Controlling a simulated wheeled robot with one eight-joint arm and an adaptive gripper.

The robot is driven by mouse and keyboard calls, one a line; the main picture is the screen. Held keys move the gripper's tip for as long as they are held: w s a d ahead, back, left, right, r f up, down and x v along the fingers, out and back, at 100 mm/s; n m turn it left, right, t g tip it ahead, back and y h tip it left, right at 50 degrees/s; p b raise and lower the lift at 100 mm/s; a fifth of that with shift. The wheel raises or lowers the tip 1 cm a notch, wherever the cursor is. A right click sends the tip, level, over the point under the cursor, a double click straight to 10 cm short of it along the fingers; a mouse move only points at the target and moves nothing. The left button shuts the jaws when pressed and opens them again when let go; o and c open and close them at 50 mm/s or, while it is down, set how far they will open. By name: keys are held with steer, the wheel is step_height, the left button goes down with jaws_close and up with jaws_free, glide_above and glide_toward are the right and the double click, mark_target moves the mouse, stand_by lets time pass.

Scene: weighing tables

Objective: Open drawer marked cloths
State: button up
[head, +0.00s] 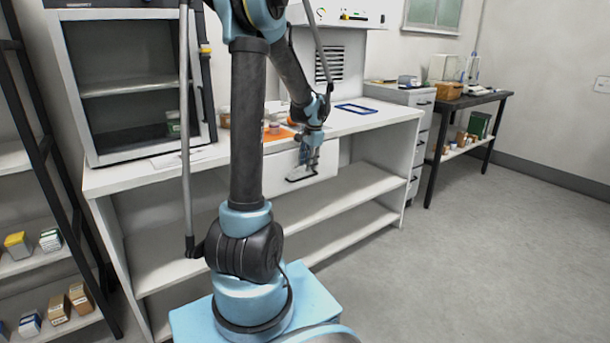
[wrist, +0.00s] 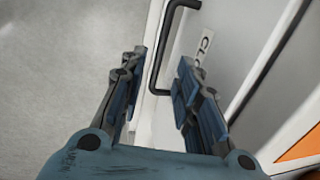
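The white drawer front (head: 322,176) sits under the white worktop in the head view, with a dark bar handle (head: 300,179) on it. In the wrist view the black handle (wrist: 157,68) stands off the drawer front (wrist: 232,30). A label (wrist: 205,45) beside it shows letters like "CLO"; the rest is hidden by a finger. My gripper (head: 308,158) is close to the drawer front. In the wrist view my gripper (wrist: 162,60) has its fingers apart, with the handle showing between the fingertips. Whether a finger touches it I cannot tell. The drawer looks shut.
The white worktop (head: 205,158) carries a glass-fronted cabinet (head: 130,80), an orange mat (head: 280,134) and a blue-rimmed tray (head: 356,109). Open shelves (head: 350,215) lie below. A grey drawer unit (head: 420,98) and a dark table (head: 470,102) stand right. The floor at right is clear.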

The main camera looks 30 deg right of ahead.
mark_target(307, 177)
steer(key=shift+w+f, duration=0.2)
steer(key=shift+f, duration=0.7)
steer(key=shift+w+f, duration=0.15)
steer(key=shift+f, duration=0.75)
steer(key=shift+w+f, duration=0.2)
steer(key=shift+f, duration=0.7)
steer(key=shift+c, duration=0.2)
jaws_close()
